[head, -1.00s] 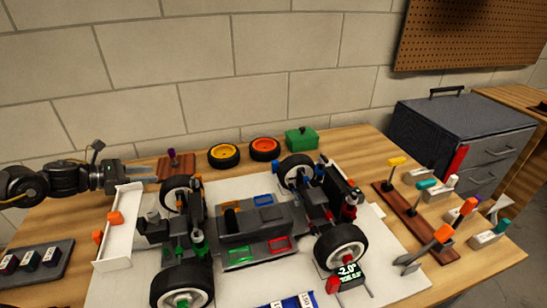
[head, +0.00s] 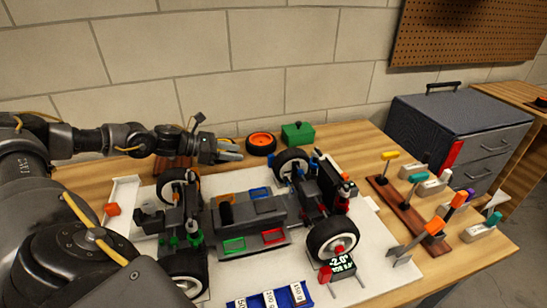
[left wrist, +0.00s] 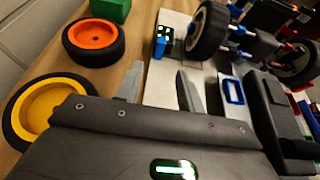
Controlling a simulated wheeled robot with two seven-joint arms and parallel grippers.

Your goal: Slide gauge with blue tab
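The gauge with the blue tab (left wrist: 160,44) shows in the left wrist view, standing on the white board beside a black tyre, with a small lit display on top. In the head view the far right wheel mostly hides it, and I cannot pick it out surely. My left gripper (head: 232,152) is above the table's back edge, left of that wheel, pointing right. Its two fingers (left wrist: 160,88) are apart with nothing between them, short of the gauge. A second gauge with a red tab (head: 325,274) stands by the near right wheel. My right gripper is out of view.
The car chassis (head: 250,212) fills the middle of the white board. An orange-rimmed wheel (head: 261,144), a yellow-rimmed wheel (left wrist: 45,105) and a green box (head: 298,134) lie along the back. A tool rack (head: 410,207) stands right. Blue tray (head: 270,297) is in front.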

